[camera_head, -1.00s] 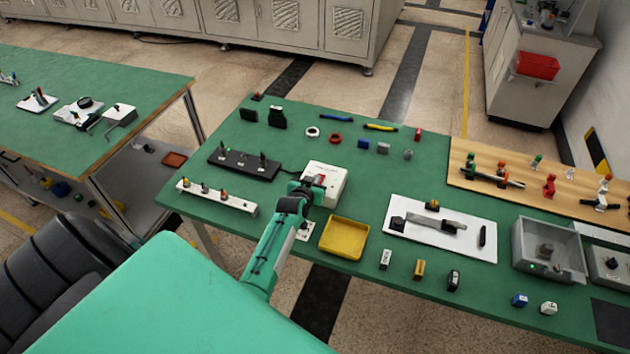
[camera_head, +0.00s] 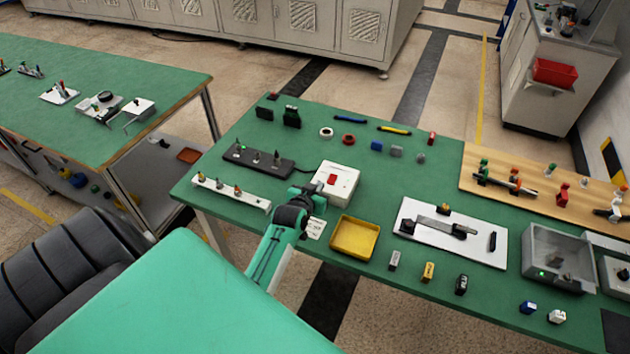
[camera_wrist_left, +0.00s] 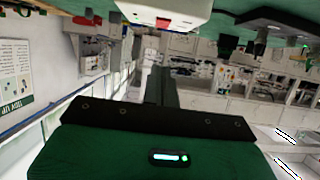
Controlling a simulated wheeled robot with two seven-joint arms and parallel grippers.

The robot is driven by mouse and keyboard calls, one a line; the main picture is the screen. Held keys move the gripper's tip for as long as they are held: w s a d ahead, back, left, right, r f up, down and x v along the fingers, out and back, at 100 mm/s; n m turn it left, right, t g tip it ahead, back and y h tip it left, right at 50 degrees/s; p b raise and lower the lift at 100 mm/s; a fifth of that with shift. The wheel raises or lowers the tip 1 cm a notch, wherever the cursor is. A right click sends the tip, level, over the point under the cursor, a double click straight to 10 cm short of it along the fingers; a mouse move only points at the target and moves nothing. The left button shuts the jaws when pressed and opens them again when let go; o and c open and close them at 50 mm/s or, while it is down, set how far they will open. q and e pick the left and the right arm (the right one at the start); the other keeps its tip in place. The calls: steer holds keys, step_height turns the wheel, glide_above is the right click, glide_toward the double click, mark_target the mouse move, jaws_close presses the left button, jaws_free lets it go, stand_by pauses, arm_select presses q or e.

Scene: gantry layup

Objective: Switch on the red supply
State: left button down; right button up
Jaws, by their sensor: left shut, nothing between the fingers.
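The supply is a white box (camera_head: 345,177) with a red switch (camera_head: 332,180) on its top, on the green table. The box also shows upside down at the top of the left wrist view (camera_wrist_left: 185,8), with its red switch (camera_wrist_left: 163,22). My left gripper (camera_head: 318,190) is shut and empty, beside the near left edge of the box. It looks apart from the switch, which is in plain sight; I cannot tell whether it touches the box. The switch's on or off position is too small to tell. My right gripper is not in view.
A black strip with several upright parts (camera_head: 268,163) and a small green light stands left of the box, a cable between them. A white rail (camera_head: 230,193) lies nearer. A yellow tray (camera_head: 355,238) is close at the front right. Bare green table lies right of the box.

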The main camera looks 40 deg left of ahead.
arm_select(q)
steer(key=shift+f+v, duration=0.25)
steer(key=shift+v, duration=0.8)
steer(key=shift+s, duration=0.15)
